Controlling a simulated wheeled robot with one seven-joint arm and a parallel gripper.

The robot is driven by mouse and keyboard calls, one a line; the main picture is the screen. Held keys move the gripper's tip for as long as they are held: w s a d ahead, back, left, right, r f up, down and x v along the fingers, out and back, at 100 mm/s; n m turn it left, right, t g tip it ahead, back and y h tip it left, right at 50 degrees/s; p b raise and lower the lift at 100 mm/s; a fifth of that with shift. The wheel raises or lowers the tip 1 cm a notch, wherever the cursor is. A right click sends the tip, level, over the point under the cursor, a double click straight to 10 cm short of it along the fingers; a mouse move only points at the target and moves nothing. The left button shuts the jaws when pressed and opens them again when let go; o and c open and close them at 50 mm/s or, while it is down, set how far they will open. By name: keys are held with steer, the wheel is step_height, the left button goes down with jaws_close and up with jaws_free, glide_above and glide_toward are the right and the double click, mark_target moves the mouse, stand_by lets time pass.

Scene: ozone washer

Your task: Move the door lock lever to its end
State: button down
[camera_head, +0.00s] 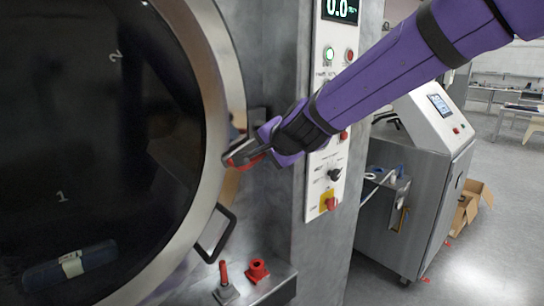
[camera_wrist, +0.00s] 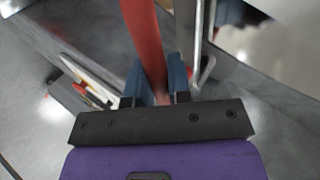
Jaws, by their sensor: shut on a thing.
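The door lock lever (camera_wrist: 146,38) is a red bar in the wrist view, running from the top edge down between my fingers. My gripper (camera_wrist: 160,82) is shut on it, with one dark blue finger on each side. In the head view my gripper (camera_head: 240,153) is at the right rim of the round washer door (camera_head: 95,130), and part of the red lever (camera_head: 252,163) shows by the fingers. My gripper and wrist hide the lever's mount. The door looks closed.
A looped door handle (camera_head: 229,236) sits below my gripper. A small red-handled switch (camera_head: 224,273) and a red knob (camera_head: 257,270) are on the ledge below. The control panel (camera_head: 322,190) stands close behind my wrist. Open floor (camera_head: 490,245) is at the right.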

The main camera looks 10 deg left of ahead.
steer(key=shift+s+r+m+g+y, duration=0.1)
steer(key=shift+r+m+g+y, duration=0.2)
steer(key=shift+r+m+g, duration=0.15)
steer(key=shift+a+r, duration=0.1)
steer(key=shift+r, duration=0.05)
stand_by(0.4)
steer(key=c, duration=1.1)
jaws_free()
steer(key=v, duration=1.1)
